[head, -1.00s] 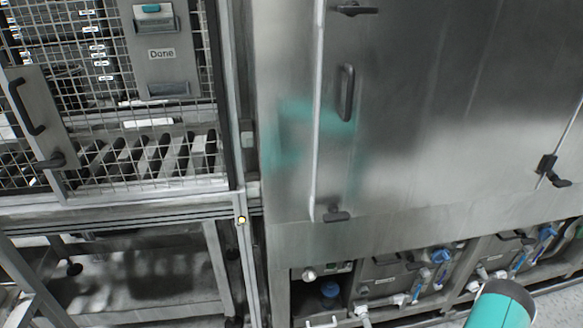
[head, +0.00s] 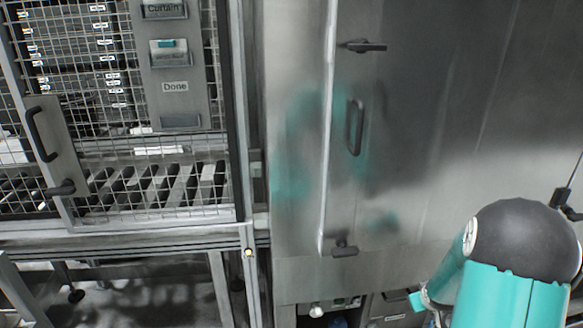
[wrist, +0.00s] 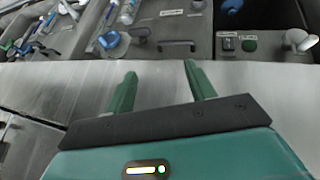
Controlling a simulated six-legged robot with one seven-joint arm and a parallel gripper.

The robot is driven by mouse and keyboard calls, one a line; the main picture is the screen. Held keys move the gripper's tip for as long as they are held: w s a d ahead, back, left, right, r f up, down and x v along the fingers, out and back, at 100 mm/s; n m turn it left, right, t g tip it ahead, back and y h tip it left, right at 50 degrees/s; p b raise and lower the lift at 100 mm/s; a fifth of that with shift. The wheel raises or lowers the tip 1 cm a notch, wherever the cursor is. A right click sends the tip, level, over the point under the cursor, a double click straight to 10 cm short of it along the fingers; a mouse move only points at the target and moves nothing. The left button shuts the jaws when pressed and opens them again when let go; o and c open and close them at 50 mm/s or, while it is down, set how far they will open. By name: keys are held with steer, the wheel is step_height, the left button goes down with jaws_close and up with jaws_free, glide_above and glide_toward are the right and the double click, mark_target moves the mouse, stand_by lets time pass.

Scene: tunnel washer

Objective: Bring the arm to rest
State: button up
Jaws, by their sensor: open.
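My gripper (wrist: 158,84) shows in the wrist view with its two green fingers apart and nothing between them. Whether the fingers touch the panel I cannot tell. In the head view my teal arm with a dark rounded joint stands at the lower right, and the gripper itself is not seen there.
The steel washer cabinet (head: 430,150) with a door handle (head: 355,127) fills the right. A mesh cage door (head: 75,120) with card holders, one labelled "Done" (head: 175,87), is at the left. A blue valve (wrist: 110,40) and a dark handle (wrist: 178,46) are near my gripper.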

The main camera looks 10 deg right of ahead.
steer(key=s+a+r, duration=0.3)
steer(key=a+r, duration=0.5)
steer(key=r, duration=0.2)
steer(key=s+a+r, duration=0.3)
steer(key=a+r, duration=0.5)
steer(key=r, duration=0.2)
steer(key=s+a+r+y, duration=0.1)
steer(key=s+a+r, duration=0.3)
steer(key=s+a, duration=0.2)
steer(key=s+a+r+y, duration=0.2)
steer(key=s+a+r, duration=0.2)
steer(key=s+a, duration=0.3)
steer(key=s, duration=0.3)
steer(key=shift+m+g, duration=0.3)
